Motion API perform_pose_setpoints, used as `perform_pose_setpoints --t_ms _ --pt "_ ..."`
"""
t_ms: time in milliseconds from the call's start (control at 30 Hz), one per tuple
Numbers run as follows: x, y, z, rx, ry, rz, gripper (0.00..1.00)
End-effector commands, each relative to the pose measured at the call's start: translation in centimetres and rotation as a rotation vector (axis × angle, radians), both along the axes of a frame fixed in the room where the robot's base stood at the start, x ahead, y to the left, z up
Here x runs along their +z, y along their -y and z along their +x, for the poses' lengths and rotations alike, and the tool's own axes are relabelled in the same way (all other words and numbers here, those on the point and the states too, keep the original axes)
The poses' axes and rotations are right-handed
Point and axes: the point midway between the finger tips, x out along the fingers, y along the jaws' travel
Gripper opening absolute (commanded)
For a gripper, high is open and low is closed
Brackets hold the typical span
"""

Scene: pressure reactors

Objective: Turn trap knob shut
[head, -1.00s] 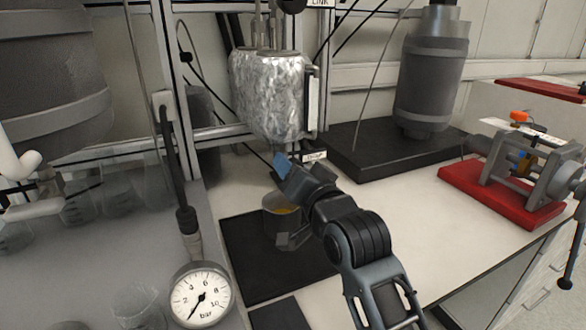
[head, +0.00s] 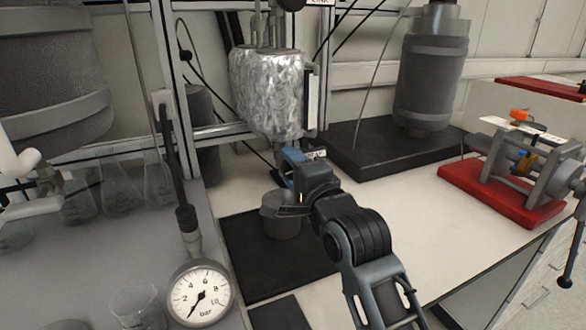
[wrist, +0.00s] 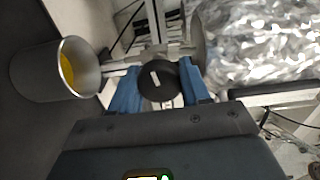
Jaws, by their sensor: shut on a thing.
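The trap knob (wrist: 157,80) is a round black knob with a white bar mark on its face. In the wrist view it sits between the blue fingers of my gripper (wrist: 160,92), which is shut on it. The white mark lies nearly upright in that view, slightly tilted. In the head view my gripper (head: 286,160) is just below the foil-wrapped vessel (head: 268,92), and the knob is hidden by the gripper. A label partly reading "TRAP" in the head view is beside the gripper.
A metal beaker (head: 279,222) stands on a black mat (head: 260,268) below the gripper; yellow contents show in the wrist view (wrist: 70,65). A pressure gauge (head: 200,294) is at front left. A red-based device (head: 500,195) stands at right. White bench between is clear.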

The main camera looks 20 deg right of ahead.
Motion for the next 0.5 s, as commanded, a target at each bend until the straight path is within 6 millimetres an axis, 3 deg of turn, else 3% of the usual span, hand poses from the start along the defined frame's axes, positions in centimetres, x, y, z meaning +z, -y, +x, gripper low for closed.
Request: perform_pose_setpoints --t_ms 500 --pt "-0.13 0.11 -0.01 -0.002 -0.002 0.194 0.16"
